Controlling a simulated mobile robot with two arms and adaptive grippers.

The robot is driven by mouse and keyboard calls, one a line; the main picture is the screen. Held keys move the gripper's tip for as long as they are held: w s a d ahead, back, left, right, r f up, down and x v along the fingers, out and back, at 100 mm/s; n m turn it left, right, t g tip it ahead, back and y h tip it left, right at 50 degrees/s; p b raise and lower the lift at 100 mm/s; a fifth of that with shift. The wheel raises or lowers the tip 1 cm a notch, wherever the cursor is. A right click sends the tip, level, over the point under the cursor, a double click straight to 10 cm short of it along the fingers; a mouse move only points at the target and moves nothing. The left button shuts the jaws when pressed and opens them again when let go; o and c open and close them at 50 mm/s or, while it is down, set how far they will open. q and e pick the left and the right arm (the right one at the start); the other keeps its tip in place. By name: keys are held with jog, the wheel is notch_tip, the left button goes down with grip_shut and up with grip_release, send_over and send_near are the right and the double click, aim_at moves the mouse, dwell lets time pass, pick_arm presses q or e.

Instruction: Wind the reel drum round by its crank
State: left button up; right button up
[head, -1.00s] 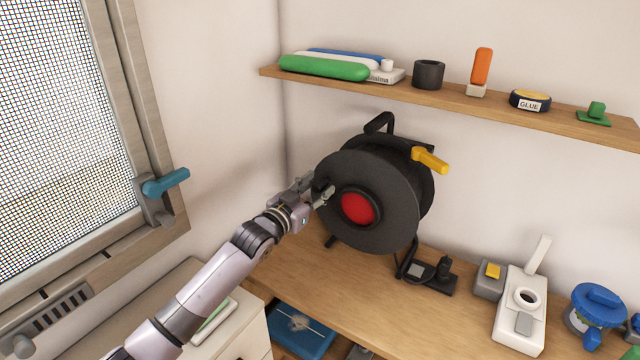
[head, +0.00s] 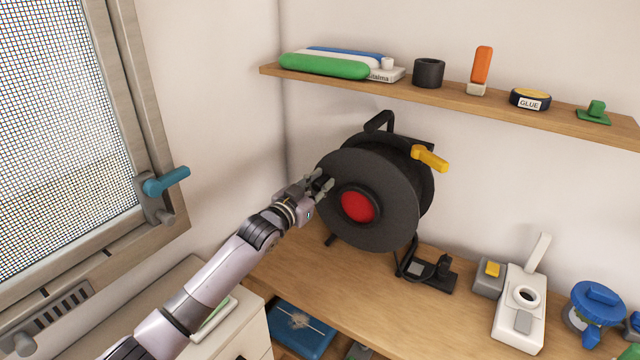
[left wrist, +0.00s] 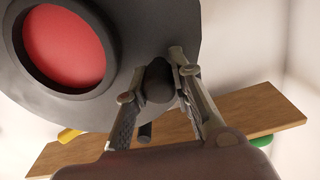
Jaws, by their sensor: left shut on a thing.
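The reel (head: 385,215) stands on the wooden bench, with a black drum disc and a red hub (head: 357,206) facing me. The black crank knob (left wrist: 158,82) stands out from the disc near its left edge. My left gripper (head: 324,184) is at that left edge. In the left wrist view its two fingers are closed around the crank knob, one on each side. The hub fills the upper left of that view. A yellow lever (head: 430,158) sits at the reel's upper right. My right gripper is not in view.
A shelf (head: 450,97) with several small items runs above the reel. A socket block (head: 432,275) and a white device (head: 520,308) stand right of it on the bench. A window with a teal handle (head: 166,181) is at left.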

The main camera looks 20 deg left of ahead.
aim_at(365, 169)
pick_arm(q)
grip_shut()
dwell(0.3)
jog(key=shift+s+d+r+m+p, duration=0.1)
jog(key=shift+d+r+m+p, duration=0.25)
jog(key=shift+r+m+p, duration=0.25)
jog(key=shift+s+d+r+m+p, duration=0.1)
jog(key=shift+d+r+m+p, duration=0.3)
jog(key=shift+m+p, duration=0.2)
jog(key=d+r+m+p, duration=0.1)
jog(key=m, duration=0.1)
jog(key=shift+s+d+r+m+p, duration=0.2)
jog(key=shift+d+r+m+p, duration=0.15)
jog(key=shift+m, duration=0.05)
jog(key=d+m, duration=0.1)
jog(key=d+m+p, duration=0.1)
jog(key=d+r+m, duration=0.1)
jog(key=shift+s+p, duration=0.3)
jog(key=shift+s, duration=0.1)
jog(key=shift+s+d+r+m+p, duration=0.1)
jog(key=shift+s+d+m+p, duration=0.15)
jog(key=shift+d+m, duration=0.6)
jog(key=shift+s+d+m+p, duration=0.2)
jog(key=shift+d+m, duration=0.4)
jog(key=shift+m, duration=0.45)
